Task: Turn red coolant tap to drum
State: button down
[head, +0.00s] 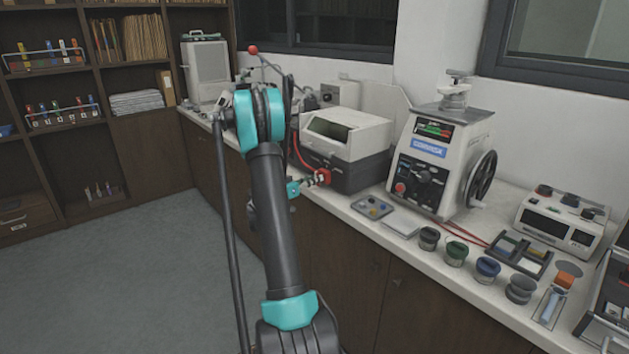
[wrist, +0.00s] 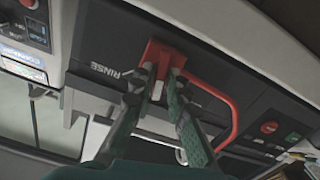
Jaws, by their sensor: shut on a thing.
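The red coolant tap (wrist: 158,50) is on a dark panel in the wrist view, with the word RINSE (wrist: 104,71) printed beside it. My gripper (wrist: 163,72) is shut on the tap, one finger on each side. In the head view the red tap (head: 325,176) shows at the front of the dark-based machine (head: 352,172), and my gripper (head: 310,182) reaches it from the left. The fingers hide part of the tap. No drum label can be read.
A red curved tube (wrist: 226,92) runs close beside the fingers. A mounting press (head: 430,160) with a handwheel (head: 482,180) stands to the right. Jars, trays and a meter (head: 562,220) crowd the bench's right. The floor (head: 130,270) at left is clear.

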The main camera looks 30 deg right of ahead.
jog(key=shift+m, duration=1.1)
jog(key=c, duration=1.5)
grip_release()
jog(key=shift+c, duration=0.2)
jog(key=s+a, duration=0.1)
jog(key=a, duration=1.1)
